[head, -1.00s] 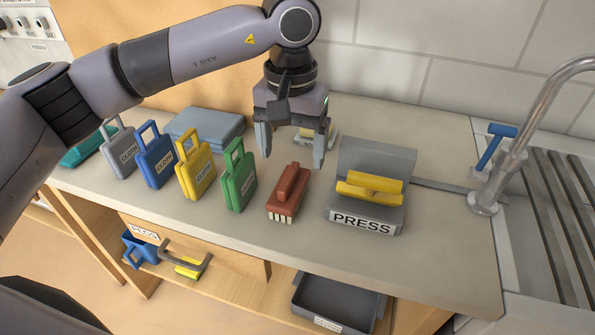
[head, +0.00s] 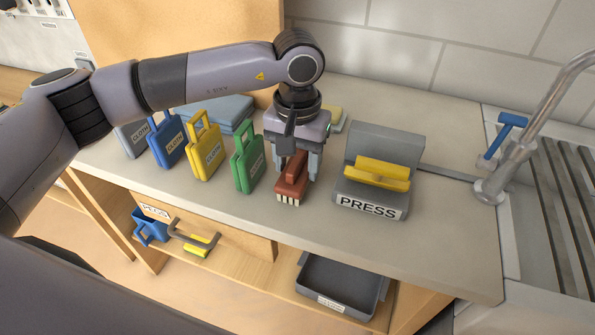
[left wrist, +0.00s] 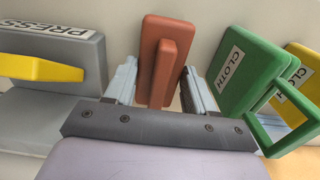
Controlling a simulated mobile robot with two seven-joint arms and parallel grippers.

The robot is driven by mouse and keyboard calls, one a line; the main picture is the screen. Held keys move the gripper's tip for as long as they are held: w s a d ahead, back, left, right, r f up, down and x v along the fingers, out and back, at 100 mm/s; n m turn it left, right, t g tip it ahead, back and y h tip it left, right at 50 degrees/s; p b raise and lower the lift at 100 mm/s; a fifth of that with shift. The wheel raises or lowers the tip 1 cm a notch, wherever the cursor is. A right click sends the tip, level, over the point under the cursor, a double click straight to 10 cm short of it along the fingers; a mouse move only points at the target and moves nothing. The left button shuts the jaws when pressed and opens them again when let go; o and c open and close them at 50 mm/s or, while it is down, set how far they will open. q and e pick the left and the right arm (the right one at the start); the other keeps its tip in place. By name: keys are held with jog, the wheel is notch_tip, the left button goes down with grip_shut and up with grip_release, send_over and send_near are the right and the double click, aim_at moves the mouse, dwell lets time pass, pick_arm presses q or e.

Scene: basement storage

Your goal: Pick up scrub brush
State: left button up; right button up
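The scrub brush (head: 291,181) is reddish brown with pale bristles at its front end and a raised handle on top. It stands on the counter between the green cloth holder and the press. My left gripper (head: 298,172) is lowered over it from above. In the left wrist view the brush (left wrist: 160,70) lies between the two open fingers of my left gripper (left wrist: 160,85), with its raised handle between them. A small gap shows on each side, so the fingers look apart from the handle. My right gripper is not in view.
A grey press (head: 372,200) with a yellow bar stands close on the right. A green cloth holder (head: 246,160) stands close on the left, then yellow (head: 206,150) and blue (head: 167,140) ones. The sink tap (head: 505,165) is at far right. The front counter strip is clear.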

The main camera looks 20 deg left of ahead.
aim_at(297, 158)
pick_arm(q)
jog(key=c, duration=0.5)
jog(key=shift+r, duration=0.1)
notch_tip(297, 158, up, 20)
jog(key=shift+f, duration=0.1)
dwell(0.4)
jog(key=shift+o, duration=0.7)
